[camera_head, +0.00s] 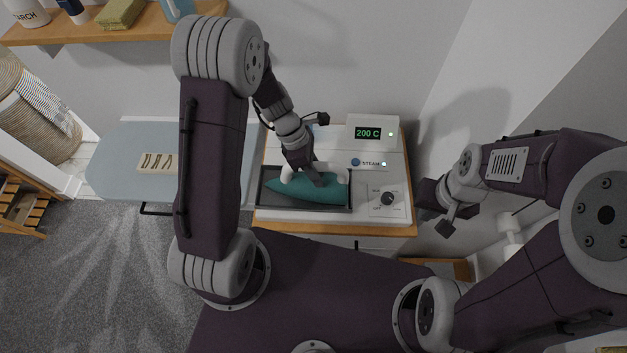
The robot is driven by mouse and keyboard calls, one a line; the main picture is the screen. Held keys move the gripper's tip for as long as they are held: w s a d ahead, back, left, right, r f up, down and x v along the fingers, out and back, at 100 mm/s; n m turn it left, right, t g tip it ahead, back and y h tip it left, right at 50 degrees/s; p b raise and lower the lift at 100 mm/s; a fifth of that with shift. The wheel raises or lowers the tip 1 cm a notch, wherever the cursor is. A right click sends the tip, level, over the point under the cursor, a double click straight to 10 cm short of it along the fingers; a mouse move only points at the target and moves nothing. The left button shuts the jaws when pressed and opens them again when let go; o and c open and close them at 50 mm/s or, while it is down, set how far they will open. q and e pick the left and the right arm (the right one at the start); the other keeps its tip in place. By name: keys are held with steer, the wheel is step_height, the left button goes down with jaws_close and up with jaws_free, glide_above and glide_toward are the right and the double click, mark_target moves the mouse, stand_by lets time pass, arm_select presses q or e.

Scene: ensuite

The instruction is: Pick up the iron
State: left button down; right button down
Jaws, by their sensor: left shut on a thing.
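The iron (306,190) has a teal body and a white handle. It lies in a dark recessed tray (302,208) on the white steam station (350,222), its pointed end to the left. My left gripper (306,177) reaches down from above and is shut on the iron's handle; the fingers hide part of the handle. I cannot tell whether the iron is clear of the tray's floor. My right gripper (436,215) hangs in the air to the right of the station, with nothing visible in it, its fingers apart.
The station has a "200 C" display (368,133) and a dial (388,199). A pale blue ironing board (120,165) stands to the left. A wooden shelf (150,22) with a towel and bottles is at upper left, near my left arm. A wall borders the right side.

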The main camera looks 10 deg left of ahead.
mark_target(317, 165)
arm_select(q)
steer(key=shift+r, duration=0.1)
steer(key=shift+r, duration=2)
steer(key=s+d+r, duration=0.3)
steer(key=d+r, duration=0.4)
steer(key=d, duration=0.4)
steer(key=shift+d, duration=0.2)
steer(key=shift+s, duration=0.1)
steer(key=c, duration=1.7)
jaws_free()
steer(key=shift+c, duration=0.2)
jaws_close()
